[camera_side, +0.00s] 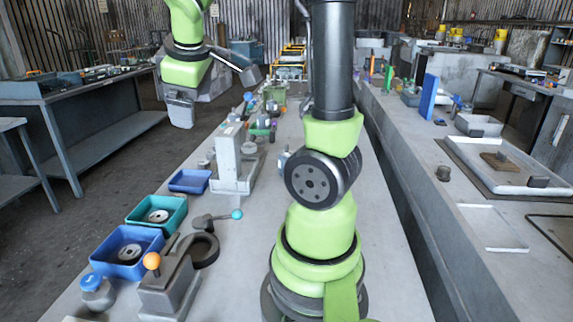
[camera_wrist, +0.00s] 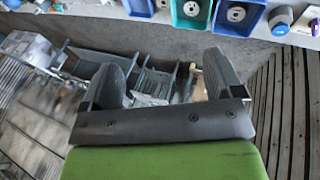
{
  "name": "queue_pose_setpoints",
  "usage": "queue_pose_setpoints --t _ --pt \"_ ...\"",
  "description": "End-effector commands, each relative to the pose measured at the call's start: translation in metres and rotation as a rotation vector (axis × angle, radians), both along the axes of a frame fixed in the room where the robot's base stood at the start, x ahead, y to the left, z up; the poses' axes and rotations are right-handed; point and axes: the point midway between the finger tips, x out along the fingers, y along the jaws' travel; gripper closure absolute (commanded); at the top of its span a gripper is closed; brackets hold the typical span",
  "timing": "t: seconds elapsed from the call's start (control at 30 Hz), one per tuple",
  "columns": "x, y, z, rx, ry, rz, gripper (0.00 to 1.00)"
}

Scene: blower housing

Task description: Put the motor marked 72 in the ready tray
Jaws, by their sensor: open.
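No number can be read on any motor, so I cannot tell which is marked 72. A round grey motor (camera_side: 158,216) sits in the teal tray (camera_side: 135,219); another motor (camera_side: 130,252) sits in the larger blue tray (camera_side: 101,265). Both motors show at the top edge of the wrist view, one in the teal tray (camera_wrist: 191,8) and one in the blue tray (camera_wrist: 236,14). A smaller blue tray (camera_side: 189,181) looks empty. No tray label is legible. My gripper (camera_wrist: 166,80) is open and empty, its two fingers apart, raised away from the trays at upper left in the side view.
A lever clamp with an orange knob (camera_side: 152,261) and a blue-topped cylinder (camera_side: 96,291) stand near the blue tray. A lever with a teal knob (camera_side: 237,214) lies beside a dark ring. A grey upright fixture (camera_side: 232,160) stands behind. The floor is left of the bench.

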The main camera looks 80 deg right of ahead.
Motion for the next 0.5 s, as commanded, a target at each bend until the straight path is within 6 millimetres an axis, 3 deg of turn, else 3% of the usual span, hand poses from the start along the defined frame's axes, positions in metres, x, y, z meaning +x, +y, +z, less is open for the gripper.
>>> queue_pose_setpoints --t 0.03,0.23,0.4,0.5 --pt "0.003 -0.028 -0.01 -0.051 0.085 0.023 0.14" --pt "-0.006 -0.137 -0.054 -0.208 0.454 0.211 0.14" --pt "-0.042 -0.218 -0.106 -0.235 0.769 0.403 0.14" --pt "-0.066 -0.25 -0.134 -0.222 0.91 0.507 0.14"
